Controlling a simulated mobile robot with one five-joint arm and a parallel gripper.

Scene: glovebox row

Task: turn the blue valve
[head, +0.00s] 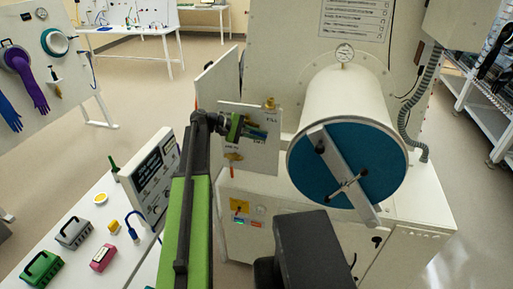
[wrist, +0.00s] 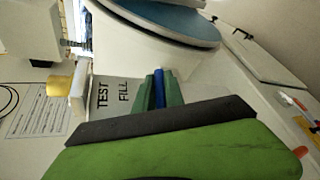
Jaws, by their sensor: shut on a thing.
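The blue valve's handle (wrist: 159,88) shows as a narrow blue strip between the green fingers of my gripper (wrist: 160,92) in the wrist view. My gripper is shut on it. In the head view, my gripper (head: 246,131) reaches from the left to the small white valve panel (head: 262,158), and a bit of blue (head: 259,133) shows at its tips. The wrist view shows the labels TEST and FILL on the panel (wrist: 108,92) beside the fingers. Most of the valve is hidden by the fingers, so its angle is hard to tell.
A large white cylinder with a blue round door (head: 310,187) and a grey crossbar stands just right of the panel. A brass fitting (head: 269,103) tops the panel. A white table (head: 75,215) with an instrument box (head: 152,175) and small cases is at left.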

